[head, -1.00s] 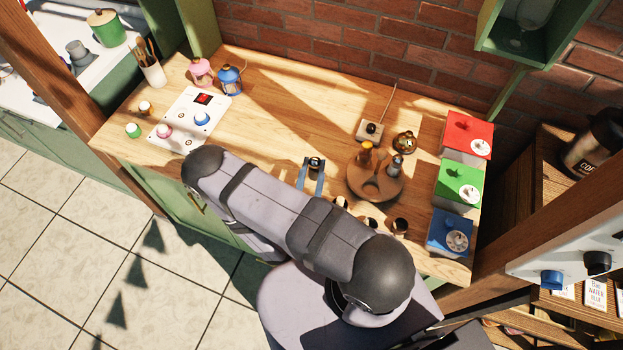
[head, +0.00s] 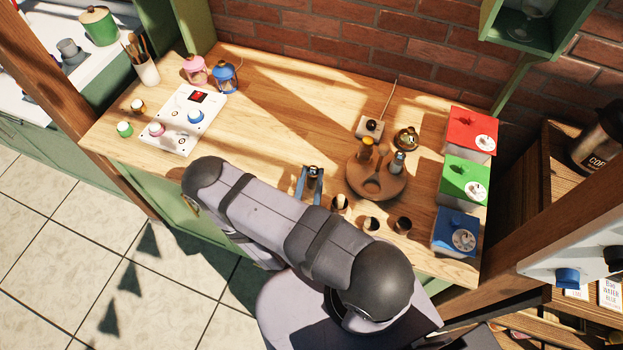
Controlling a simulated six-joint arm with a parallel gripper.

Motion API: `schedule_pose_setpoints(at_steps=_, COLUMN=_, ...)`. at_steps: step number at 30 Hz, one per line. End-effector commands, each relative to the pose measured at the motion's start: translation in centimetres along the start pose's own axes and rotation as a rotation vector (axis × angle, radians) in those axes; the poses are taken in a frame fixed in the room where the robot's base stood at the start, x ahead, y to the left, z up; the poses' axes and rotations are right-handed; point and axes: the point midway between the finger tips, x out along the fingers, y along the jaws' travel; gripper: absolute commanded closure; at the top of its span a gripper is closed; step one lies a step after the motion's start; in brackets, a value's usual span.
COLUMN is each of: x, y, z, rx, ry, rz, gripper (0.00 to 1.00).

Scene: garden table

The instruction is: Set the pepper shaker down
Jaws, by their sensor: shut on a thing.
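My gripper (head: 309,187), with blue fingers, is above or at the wooden counter (head: 275,130), just left of the round wooden tray. It is shut on a small dark shaker with an amber-brown body, the pepper shaker (head: 313,176). The shaker looks about upright between the fingers. I cannot tell whether its base touches the counter; the fingers and my arm hide its lower part. The round tray (head: 362,184) carries an orange-brown shaker (head: 366,149), a grey-blue one (head: 397,163) and a wooden spoon shape (head: 374,184).
Red (head: 470,130), green (head: 466,175) and blue (head: 456,230) boxes line the right edge. The counter's middle is clear.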

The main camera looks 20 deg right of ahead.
Motion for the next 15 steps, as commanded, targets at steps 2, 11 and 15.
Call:
schedule_pose_setpoints(at_steps=2, x=0.0, y=0.0, z=0.09, rx=0.0, ry=-0.001, rz=0.0, gripper=0.99)
schedule_pose_setpoints(at_steps=11, x=0.0, y=-0.01, z=-0.28, rx=0.0, ry=0.0, rz=0.0, gripper=0.56)
schedule_pose_setpoints(at_steps=15, x=0.0, y=-0.01, z=-0.27, rx=0.0, ry=0.0, rz=0.0, gripper=0.56)
